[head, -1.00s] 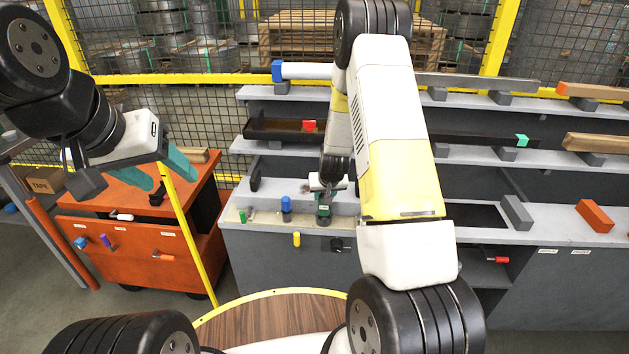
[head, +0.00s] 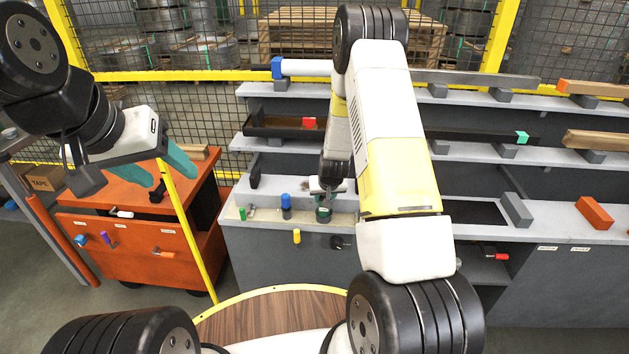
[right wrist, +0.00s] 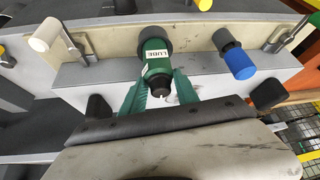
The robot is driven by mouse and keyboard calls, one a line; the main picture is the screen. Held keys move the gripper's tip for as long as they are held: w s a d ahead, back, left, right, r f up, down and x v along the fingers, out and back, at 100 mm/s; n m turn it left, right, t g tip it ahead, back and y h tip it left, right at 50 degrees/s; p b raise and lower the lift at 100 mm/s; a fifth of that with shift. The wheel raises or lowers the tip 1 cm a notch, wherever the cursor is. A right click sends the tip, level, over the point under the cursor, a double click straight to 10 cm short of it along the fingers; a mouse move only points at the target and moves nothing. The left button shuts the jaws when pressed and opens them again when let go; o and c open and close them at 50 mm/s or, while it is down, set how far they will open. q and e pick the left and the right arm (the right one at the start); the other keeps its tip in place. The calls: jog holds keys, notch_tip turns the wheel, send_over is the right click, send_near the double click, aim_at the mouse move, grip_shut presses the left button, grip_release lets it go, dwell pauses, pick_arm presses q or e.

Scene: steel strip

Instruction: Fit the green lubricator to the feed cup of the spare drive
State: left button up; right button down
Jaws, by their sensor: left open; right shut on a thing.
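The green lubricator (right wrist: 155,62), with a white LUBE label and a dark tip, is between the green fingers of my right gripper (right wrist: 158,88), which is shut on it. Its far end meets a dark round cup (right wrist: 153,34) on the pale ledge; I cannot tell how deep it sits. In the head view the lubricator (head: 323,213) is small at the ledge, below my right gripper (head: 323,198), partly hidden by the hand.
A blue-capped unit (head: 286,202) stands beside the lubricator on the ledge; it also shows in the right wrist view (right wrist: 240,63). A white cylinder (right wrist: 45,33) on a metal bracket stands on the other side.

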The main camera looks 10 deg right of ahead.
jog(key=shift+f, duration=0.65)
jog(key=c, duration=0.8)
grip_release()
jog(key=shift+c, duration=0.2)
jog(key=v, duration=0.7)
jog(key=shift+s+r, duration=0.2)
jog(key=shift+r, duration=0.1)
jog(key=s+a+r+y, duration=0.15)
jog(key=s+r, duration=0.25)
jog(key=r, duration=0.7)
jog(key=s+a+r+y, duration=0.15)
jog(key=s+r, duration=0.35)
jog(key=r, duration=0.5)
jog(key=s+r, duration=0.3)
jog(key=s, duration=0.3)
jog(key=s+a+r+n, duration=0.1)
jog(key=s+r, duration=0.3)
jog(key=s, duration=0.3)
jog(key=s+r, duration=0.4)
jog(key=s, duration=0.3)
jog(key=shift+a, duration=0.3)
